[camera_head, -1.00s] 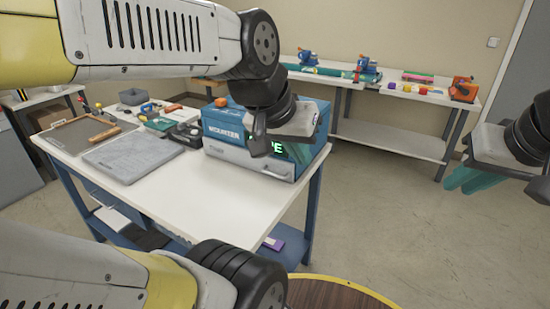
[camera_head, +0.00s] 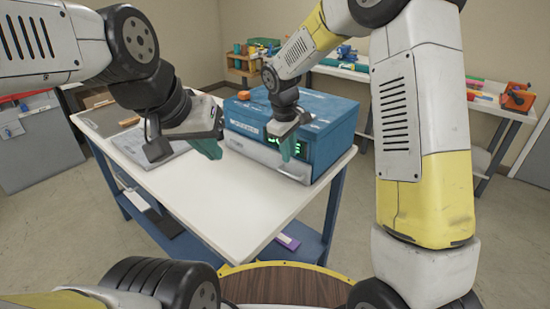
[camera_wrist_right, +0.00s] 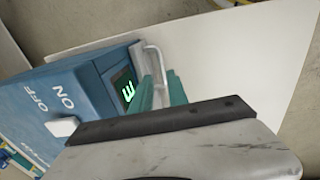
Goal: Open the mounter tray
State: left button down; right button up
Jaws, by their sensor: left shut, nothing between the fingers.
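The mounter is a blue box (camera_head: 333,125) on the white table, with a green-lit display and a pale grey tray front (camera_head: 262,157) low on its near side. The tray front sits against the box. In the right wrist view a pale bar handle (camera_wrist_right: 152,58) sticks out beside the display (camera_wrist_right: 125,90). My right gripper (camera_head: 287,150) is at the mounter's front, its teal fingers (camera_wrist_right: 162,92) apart with the handle reaching between them; contact cannot be told. My left gripper (camera_head: 212,149) is shut and empty, over the table left of the mounter.
The white table top (camera_head: 225,195) is clear in front of the mounter. A grey flat panel (camera_head: 140,140) lies behind my left gripper. An orange object (camera_head: 244,95) sits on the mounter. A back bench (camera_head: 480,105) holds tools and coloured items.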

aim_at(290, 175)
jog(key=f, duration=0.5)
jog(key=w+f, duration=0.1)
jog(key=f, duration=0.1)
jog(key=shift+w+d+f, duration=0.1)
jog(key=shift+d+f, duration=0.25)
jog(key=shift+f, duration=0.05)
jog(key=shift+c, duration=0.2)
grip_shut()
jog(key=shift+r, duration=0.1)
dwell(0.8)
